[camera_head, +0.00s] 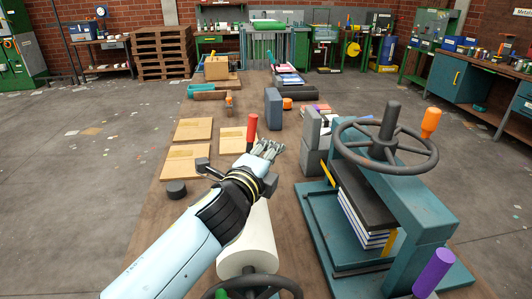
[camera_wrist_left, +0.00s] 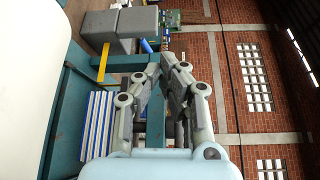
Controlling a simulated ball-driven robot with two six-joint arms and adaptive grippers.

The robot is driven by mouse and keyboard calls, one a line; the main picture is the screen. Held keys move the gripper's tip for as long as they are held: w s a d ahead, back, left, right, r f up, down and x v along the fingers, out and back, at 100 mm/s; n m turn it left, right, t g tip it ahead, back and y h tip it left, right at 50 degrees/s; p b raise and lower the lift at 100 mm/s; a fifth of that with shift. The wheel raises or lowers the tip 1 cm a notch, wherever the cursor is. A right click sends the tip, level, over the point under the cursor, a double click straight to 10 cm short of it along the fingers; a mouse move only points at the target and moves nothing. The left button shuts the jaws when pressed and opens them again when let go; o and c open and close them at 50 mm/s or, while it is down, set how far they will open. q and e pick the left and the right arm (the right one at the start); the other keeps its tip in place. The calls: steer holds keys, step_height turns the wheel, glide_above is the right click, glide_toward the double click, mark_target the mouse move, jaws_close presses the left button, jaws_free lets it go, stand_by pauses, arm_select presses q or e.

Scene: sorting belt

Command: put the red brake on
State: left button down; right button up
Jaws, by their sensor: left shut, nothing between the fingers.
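The red brake handle (camera_head: 252,132) stands upright on the long wooden bench, just beyond my left wrist in the head view. Its lower end is hidden behind my gripper and wrist. My left gripper (camera_head: 270,149) is shut and empty, a little to the right of and nearer than the red handle. I cannot tell whether they touch. In the left wrist view the fingers (camera_wrist_left: 174,62) are closed together, and the red handle does not show there. My right gripper is not in view.
A teal press (camera_head: 418,208) with a dark handwheel (camera_head: 425,160) and stacked sheets stands close on the right. Grey blocks (camera_head: 314,160) sit beside it. A white roll (camera_head: 248,250) lies below my forearm. Flat wooden boards (camera_head: 190,160) lie left of the handle.

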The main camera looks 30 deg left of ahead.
mark_target(250, 140)
arm_select(q)
steer(key=w+a, duration=0.4)
steer(key=shift+w+a, duration=0.2)
steer(key=shift+w, duration=0.2)
